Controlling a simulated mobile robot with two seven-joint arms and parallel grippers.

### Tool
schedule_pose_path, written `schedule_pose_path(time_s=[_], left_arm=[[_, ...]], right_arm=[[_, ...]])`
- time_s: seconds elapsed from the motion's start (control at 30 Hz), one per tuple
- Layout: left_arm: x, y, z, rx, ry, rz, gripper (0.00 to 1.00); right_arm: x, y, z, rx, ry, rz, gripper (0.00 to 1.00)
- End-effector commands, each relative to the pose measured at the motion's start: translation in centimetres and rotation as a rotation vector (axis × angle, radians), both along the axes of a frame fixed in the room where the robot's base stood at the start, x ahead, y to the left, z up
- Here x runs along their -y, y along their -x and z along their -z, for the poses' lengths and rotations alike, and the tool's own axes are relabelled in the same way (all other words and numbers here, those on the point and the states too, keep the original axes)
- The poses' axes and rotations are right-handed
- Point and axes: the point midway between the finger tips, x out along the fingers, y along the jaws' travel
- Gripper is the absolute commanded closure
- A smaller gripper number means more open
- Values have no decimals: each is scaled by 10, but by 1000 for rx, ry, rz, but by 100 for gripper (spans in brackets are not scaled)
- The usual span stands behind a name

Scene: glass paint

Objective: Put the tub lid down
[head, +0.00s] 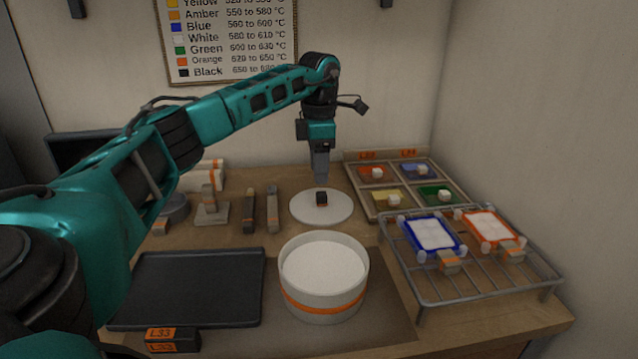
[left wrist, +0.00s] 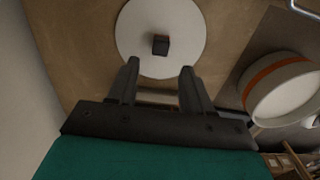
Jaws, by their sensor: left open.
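The tub lid (head: 305,211) is a white disc with a small dark knob (head: 321,198) that has an orange band. It lies flat on the wooden table behind the tub; it also shows in the left wrist view (left wrist: 185,25). The white tub (head: 323,306) with an orange stripe stands open in front, filled with something white. My left gripper (head: 320,180) points down just above the knob in the head view. In the left wrist view its two fingers (left wrist: 158,75) are apart with nothing between them, and the knob lies beyond the fingertips. My right gripper is not in view.
A wire rack (head: 480,290) with a blue-framed and an orange-framed panel stands at the right. A tray of coloured compartments (head: 432,209) lies behind it. A dark tray (head: 190,290) is front left, with a block labelled L33 (head: 172,340) before it. Tools (head: 249,212) stand left of the lid.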

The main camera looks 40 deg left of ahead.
Motion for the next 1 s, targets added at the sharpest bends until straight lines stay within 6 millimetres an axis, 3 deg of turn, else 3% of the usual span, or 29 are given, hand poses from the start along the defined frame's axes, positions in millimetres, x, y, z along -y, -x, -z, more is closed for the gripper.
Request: schedule_pose_path(time_s=[0.1,0.3,1.0], left_arm=[[0,-1,-27,4,0,-1,50],[0,-1,-51,1,0,1,50],[0,0,-56,-1,-1,0,50]], right_arm=[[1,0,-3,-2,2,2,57],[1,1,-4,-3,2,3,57],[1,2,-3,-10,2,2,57]])
